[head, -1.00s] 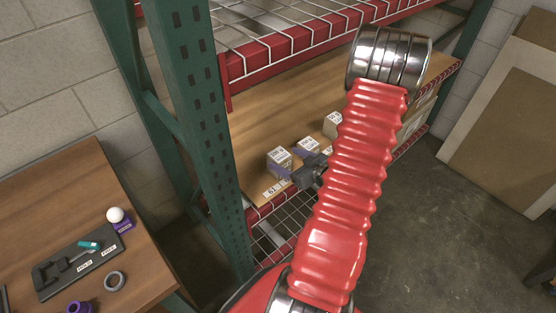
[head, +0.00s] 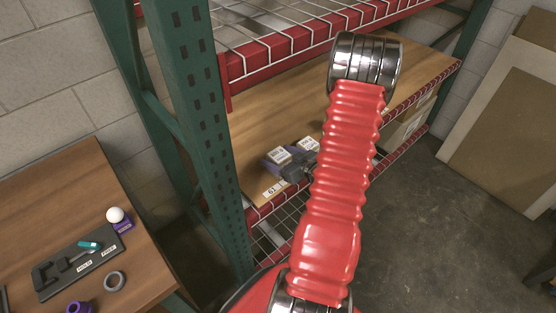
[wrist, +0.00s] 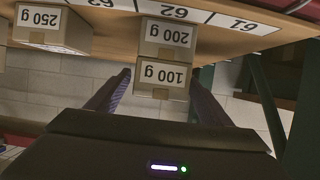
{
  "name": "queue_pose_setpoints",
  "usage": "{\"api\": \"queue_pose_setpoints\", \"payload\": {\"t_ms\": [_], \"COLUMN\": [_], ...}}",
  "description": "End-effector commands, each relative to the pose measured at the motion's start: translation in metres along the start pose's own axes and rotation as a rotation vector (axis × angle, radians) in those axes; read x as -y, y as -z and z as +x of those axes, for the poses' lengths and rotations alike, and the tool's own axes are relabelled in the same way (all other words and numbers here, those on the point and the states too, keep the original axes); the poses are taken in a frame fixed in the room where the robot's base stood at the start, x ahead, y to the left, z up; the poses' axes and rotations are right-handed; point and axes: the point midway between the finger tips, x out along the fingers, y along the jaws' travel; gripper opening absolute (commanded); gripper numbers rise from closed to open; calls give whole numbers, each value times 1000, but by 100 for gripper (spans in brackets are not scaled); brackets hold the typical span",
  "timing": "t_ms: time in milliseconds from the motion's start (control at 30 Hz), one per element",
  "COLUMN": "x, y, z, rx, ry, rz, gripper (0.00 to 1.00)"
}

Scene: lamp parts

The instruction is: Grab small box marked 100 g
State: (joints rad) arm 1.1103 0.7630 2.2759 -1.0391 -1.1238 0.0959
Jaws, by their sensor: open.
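In the wrist view, which is upside down, the small tan box marked 100 g (wrist: 162,76) is stacked on a box marked 200 g (wrist: 168,33). I cannot tell how deep the box sits between the fingers. In the head view, the 100 g box (head: 278,155) shows at the shelf's left front, with my gripper (head: 283,163) around it; its label is too small to read there.
A box marked 250 g (wrist: 52,28) stands to one side of the stack. The wooden shelf (head: 262,118) has a wire shelf above. A green rack post (head: 190,110) is close on the left. A table with tools (head: 50,200) stands at left.

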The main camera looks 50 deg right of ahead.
Motion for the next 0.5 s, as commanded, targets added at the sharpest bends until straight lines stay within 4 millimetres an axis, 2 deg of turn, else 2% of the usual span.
{"api": "queue_pose_setpoints", "payload": {"t_ms": [300, 500], "x": [0, 0], "y": [0, 0], "z": [0, 0], "rx": [0, 0], "ry": [0, 0], "rz": [0, 0], "gripper": [73, 59]}}
